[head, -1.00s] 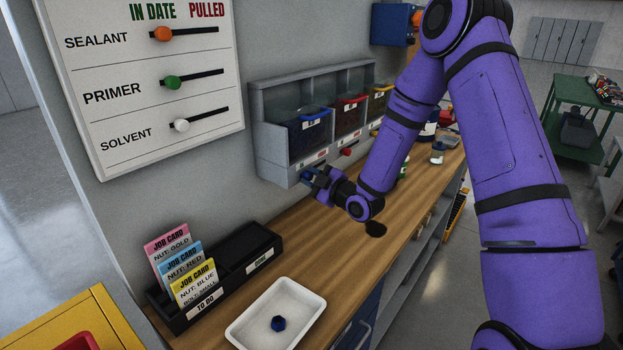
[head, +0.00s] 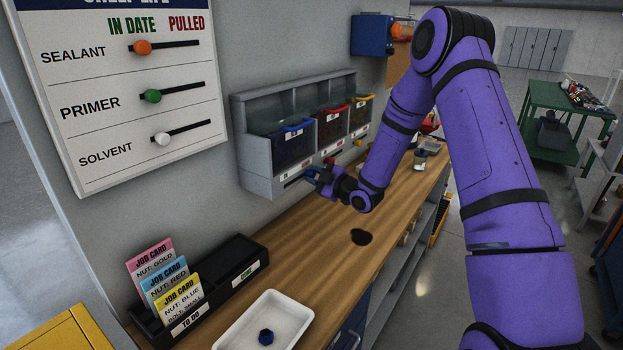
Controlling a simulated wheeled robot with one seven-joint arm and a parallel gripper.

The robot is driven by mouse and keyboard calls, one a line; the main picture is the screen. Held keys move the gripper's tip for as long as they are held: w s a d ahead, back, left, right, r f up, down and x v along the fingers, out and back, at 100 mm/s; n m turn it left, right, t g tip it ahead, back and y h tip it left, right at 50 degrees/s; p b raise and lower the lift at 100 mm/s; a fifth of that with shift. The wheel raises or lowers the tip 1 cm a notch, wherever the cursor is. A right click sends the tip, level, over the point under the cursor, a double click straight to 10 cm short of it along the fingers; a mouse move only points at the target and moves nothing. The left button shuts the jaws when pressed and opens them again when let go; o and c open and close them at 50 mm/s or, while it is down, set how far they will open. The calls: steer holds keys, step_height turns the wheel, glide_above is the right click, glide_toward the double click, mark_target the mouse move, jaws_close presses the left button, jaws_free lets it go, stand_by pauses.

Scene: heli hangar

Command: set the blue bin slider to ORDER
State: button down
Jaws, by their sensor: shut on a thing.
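The blue bin (head: 290,148) sits in the left compartment of the grey wall rack (head: 257,165). On the rack's front below it is a small label strip (head: 297,167), too small to read, and a dark slider slot (head: 293,181). My gripper (head: 313,173) is at the right part of this slot, shut on the blue slider knob (head: 311,171), which is largely hidden by the fingers. A bare stretch of slot shows to the left of the gripper.
Red (head: 331,125) and yellow (head: 360,110) bins fill the compartments to the right, with a red knob (head: 330,161) close to my gripper. Job cards (head: 175,285) and a white tray (head: 240,325) are on the wooden bench (head: 300,255). A shelf-life board (head: 130,100) hangs left.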

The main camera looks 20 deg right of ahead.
steer(key=shift+w+d, duration=0.1)
steer(key=shift+d, duration=0.1)
steer(key=c, duration=0.9)
jaws_free()
steer(key=v, duration=1)
steer(key=shift+s+d, duration=0.15)
steer(key=shift+s, duration=0.2)
steer(key=shift+r, duration=0.1)
